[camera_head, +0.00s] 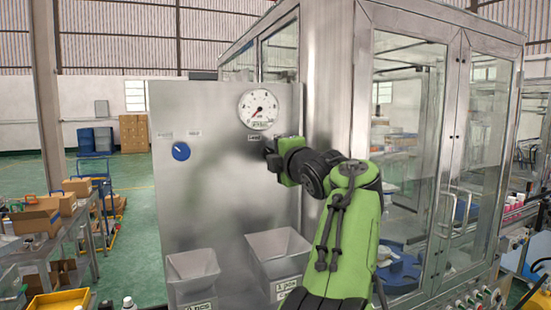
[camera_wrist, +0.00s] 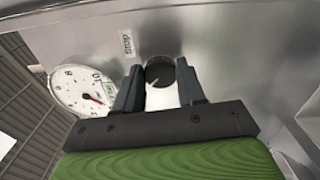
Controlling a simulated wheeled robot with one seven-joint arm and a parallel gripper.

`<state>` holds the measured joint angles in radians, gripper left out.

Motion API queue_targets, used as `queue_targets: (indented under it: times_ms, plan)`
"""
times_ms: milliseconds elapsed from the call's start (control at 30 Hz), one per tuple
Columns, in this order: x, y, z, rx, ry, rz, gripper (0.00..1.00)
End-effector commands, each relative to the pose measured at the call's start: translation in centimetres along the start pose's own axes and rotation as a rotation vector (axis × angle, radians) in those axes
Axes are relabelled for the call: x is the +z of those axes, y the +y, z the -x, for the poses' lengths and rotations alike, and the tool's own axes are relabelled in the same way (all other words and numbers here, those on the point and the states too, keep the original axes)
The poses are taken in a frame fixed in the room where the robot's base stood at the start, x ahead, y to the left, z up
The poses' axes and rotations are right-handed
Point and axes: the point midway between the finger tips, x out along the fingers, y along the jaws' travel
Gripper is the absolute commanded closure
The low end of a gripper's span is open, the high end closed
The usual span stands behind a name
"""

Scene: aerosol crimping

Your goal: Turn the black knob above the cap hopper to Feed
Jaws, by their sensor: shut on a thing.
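The black knob (camera_wrist: 160,72) is round with a pale pointer mark and sits on the grey metal panel (camera_head: 215,190). In the wrist view the mark points to the lower left. My gripper (camera_wrist: 161,77) has one finger on each side of the knob and is shut on it. In the head view my gripper (camera_head: 270,154) is at the panel below the gauge and hides most of the knob. A small label (camera_wrist: 126,43) beside the knob is too blurred to read surely. A grey hopper (camera_head: 277,245) stands low on the panel, below my gripper.
A round white gauge (camera_head: 259,109) is just above my gripper; it also shows in the wrist view (camera_wrist: 82,90). A blue knob (camera_head: 181,151) is left on the panel, above a second hopper (camera_head: 194,267). A glazed metal cabinet (camera_head: 420,130) stands close on the right.

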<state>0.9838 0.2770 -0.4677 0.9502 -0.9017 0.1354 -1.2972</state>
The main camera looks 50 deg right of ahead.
Motion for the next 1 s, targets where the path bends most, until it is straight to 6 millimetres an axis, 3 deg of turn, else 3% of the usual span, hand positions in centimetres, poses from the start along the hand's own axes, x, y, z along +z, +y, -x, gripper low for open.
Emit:
queue_targets:
  times_ms: [567,600,733,767,1000]
  plan:
    - [-0.02,-0.21,-0.06,-0.006,0.002,0.034,0.91]
    - [-0.02,-0.21,-0.06,-0.006,0.002,0.034,0.59]
    - [-0.02,-0.16,-0.05,-0.005,0.002,0.034,0.39]
    - [-0.01,-0.15,-0.04,-0.004,0.002,0.034,0.35]
    - [0.00,-0.06,0.01,-0.002,0.001,0.033,0.35]
